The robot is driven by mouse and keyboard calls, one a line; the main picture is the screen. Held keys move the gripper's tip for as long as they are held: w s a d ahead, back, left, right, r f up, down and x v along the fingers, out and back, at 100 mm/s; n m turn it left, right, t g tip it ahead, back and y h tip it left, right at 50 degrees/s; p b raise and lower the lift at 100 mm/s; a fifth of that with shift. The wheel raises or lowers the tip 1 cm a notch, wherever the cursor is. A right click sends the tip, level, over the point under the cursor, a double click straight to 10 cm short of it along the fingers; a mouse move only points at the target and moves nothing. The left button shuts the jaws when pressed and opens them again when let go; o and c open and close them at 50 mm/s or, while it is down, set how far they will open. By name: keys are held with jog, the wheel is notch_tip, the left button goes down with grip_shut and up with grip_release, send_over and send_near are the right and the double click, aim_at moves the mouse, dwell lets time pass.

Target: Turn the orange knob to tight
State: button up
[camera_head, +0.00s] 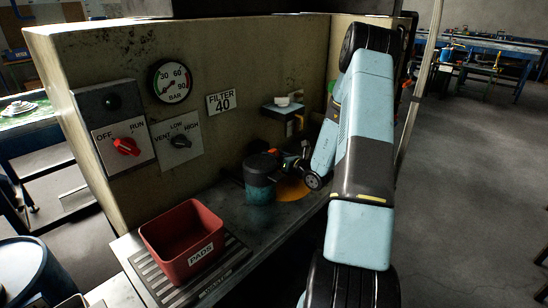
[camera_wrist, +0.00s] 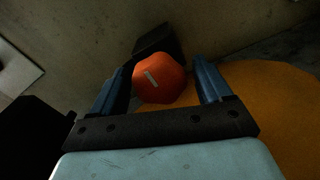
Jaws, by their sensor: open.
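The orange knob (camera_wrist: 160,78) is a rounded, many-sided cap with a short pale slanted mark on its face, seen in the wrist view. My gripper (camera_wrist: 163,68) is open, with one blue finger on each side of the knob. Gaps show between the knob and both fingers, so it is not clamped. A black part (camera_wrist: 158,42) shows behind the knob. No "tight" marking is readable. In the head view my arm reaches down beside the wall, and the gripper and knob are too small and crowded to make out well.
A beige wall (camera_head: 110,60) stands behind, with a red OFF/RUN switch (camera_head: 126,146), a grey selector (camera_head: 181,142) and a gauge (camera_head: 171,81). A dark teal pot (camera_head: 259,178), an orange disc (camera_head: 291,189) and a red PADS bin (camera_head: 186,240) are on the bench.

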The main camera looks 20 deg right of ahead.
jog(key=v, duration=1.3)
jog(key=shift+s+d+f, duration=0.1)
jog(key=shift+s+d, duration=0.05)
jog(key=shift+s, duration=0.25)
